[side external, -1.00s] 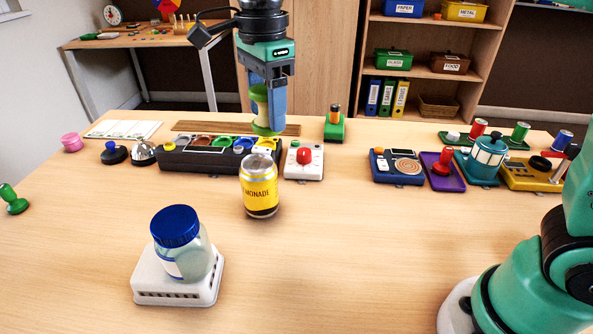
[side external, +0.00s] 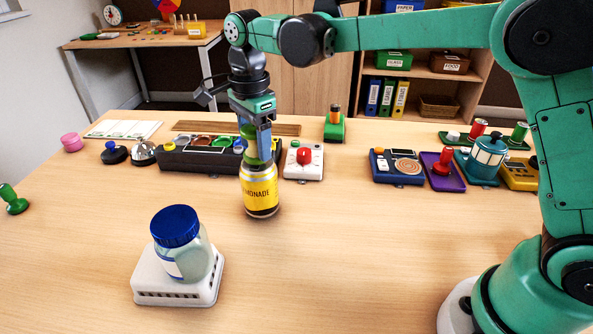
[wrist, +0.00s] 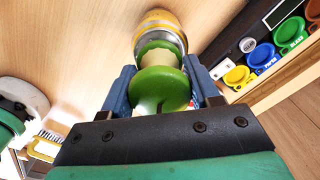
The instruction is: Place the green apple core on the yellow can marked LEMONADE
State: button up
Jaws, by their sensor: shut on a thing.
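The yellow can marked LEMONADE (side external: 260,192) stands upright on the table in the side view. My gripper (side external: 258,155) is directly above it, pointing down, shut on the green apple core (side external: 250,147). The core's lower end is at the can's top; I cannot tell whether they touch. In the wrist view the core (wrist: 160,84) sits between the two blue fingers of my gripper (wrist: 163,75), with its pale middle and both green ends showing. The can's rim (wrist: 157,20) shows just beyond the core, partly hidden by it.
Behind the can is a black sorting panel (side external: 190,160) with coloured rings. A white box with a red knob (side external: 304,160) stands close to the can's right. A blue-lidded jar (side external: 178,245) on a white base is at front left. The table's middle front is clear.

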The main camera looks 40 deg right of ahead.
jog(key=shift+f, duration=0.2)
jog(key=shift+f, duration=0.15)
jog(key=o, duration=1.2)
jog(key=shift+o, duration=0.2)
